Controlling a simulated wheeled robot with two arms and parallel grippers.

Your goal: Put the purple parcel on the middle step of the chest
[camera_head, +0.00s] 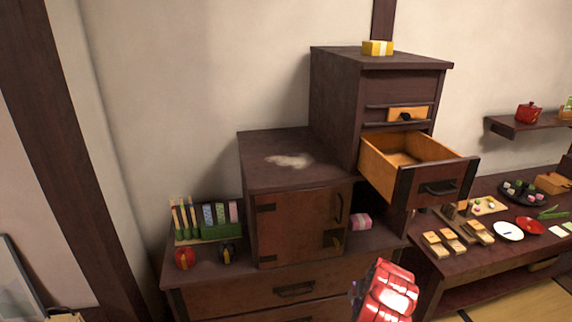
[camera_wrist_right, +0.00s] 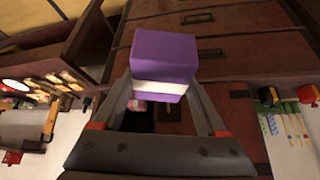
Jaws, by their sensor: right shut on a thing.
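The purple parcel (camera_wrist_right: 164,55) with a white band is held between the fingers of my right gripper (camera_wrist_right: 163,88) in the right wrist view. The parcel does not show in the head view, where only the red arm part (camera_head: 388,292) is seen at the lower middle. The dark stepped chest has a middle step (camera_head: 265,180) with a pale patch on its top and no parcel on it. A yellow parcel (camera_head: 377,48) sits on the top step, and a pink parcel (camera_head: 360,221) on the low step beside the cabinet door. My left gripper is out of view.
An open drawer (camera_head: 437,190) juts from the tall part, right of the middle step. A low table (camera_head: 470,262) with food and plates is at right.

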